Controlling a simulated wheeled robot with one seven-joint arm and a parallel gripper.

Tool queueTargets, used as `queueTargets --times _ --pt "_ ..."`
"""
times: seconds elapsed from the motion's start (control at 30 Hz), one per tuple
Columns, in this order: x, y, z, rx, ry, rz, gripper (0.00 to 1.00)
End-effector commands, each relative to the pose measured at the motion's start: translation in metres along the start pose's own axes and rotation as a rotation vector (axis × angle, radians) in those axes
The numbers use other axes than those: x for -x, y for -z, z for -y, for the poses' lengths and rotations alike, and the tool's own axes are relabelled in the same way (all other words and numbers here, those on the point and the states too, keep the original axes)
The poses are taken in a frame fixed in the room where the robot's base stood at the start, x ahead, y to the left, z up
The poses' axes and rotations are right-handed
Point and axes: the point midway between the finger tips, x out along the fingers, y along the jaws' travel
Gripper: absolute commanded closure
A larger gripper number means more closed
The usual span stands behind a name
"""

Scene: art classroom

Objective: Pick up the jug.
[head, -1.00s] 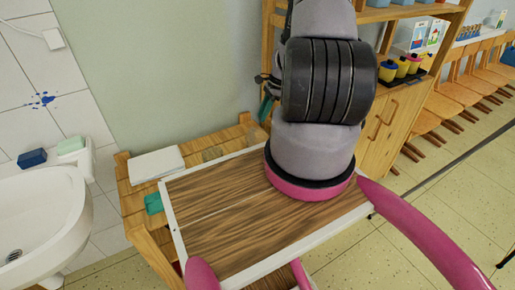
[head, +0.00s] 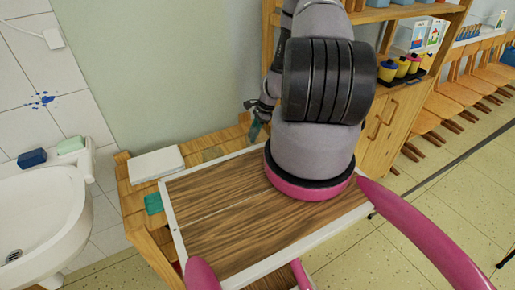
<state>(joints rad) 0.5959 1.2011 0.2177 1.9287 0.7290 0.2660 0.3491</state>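My gripper (head: 257,118) is small and dark in the head view, behind and left of my arm's large grey links. A small teal-green part shows at its lower end; I cannot tell whether it is a finger or something held. Its opening is too small to make out. I see no clear jug. A faint, see-through brownish shape (head: 213,153) stands on the wooden bench (head: 126,188), left of and below the gripper; I cannot tell whether it is the jug. The gripper is apart from that shape in the picture.
A white pad (head: 156,164) and a teal item (head: 153,203) lie on the bench. A white sink (head: 40,215) is at left. Open floor lies at right.

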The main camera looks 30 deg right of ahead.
Motion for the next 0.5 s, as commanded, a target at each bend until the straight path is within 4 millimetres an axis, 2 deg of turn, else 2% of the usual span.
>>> queueTargets --times 0.07,0.1,0.17,0.5 --pt "0.0002 0.0 0.0 0.0 0.0 0.0 0.71" --pt "0.0003 0.0 -0.0001 0.0 0.0 0.0 0.79" --pt "0.0003 0.0 -0.0001 0.0 0.0 0.0 1.0" --pt "0.0003 0.0001 -0.0002 0.001 0.0 -0.001 1.0"
